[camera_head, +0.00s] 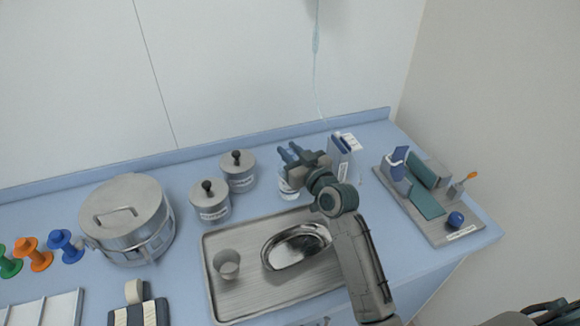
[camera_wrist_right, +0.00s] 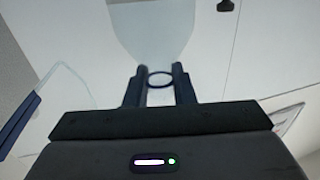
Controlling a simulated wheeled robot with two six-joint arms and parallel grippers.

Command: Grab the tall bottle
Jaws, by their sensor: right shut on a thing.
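A pale bottle (camera_head: 288,188) with a label stands at the back of the blue counter, largely hidden behind my right gripper (camera_head: 292,155). In the right wrist view, my right gripper's two fingers (camera_wrist_right: 160,82) are closed on either side of a dark blue ring (camera_wrist_right: 160,73) at a narrow part. A pale, see-through bluish shape (camera_wrist_right: 150,28) widens beyond it, which looks like the bottle. Whether its base touches the counter is hidden. My left gripper is not in view.
Two lidded metal jars (camera_head: 210,203) stand left of the bottle. A blue and white box (camera_head: 341,160) is close on its right. A metal tray (camera_head: 217,292) with a cup and an oval dish lies in front.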

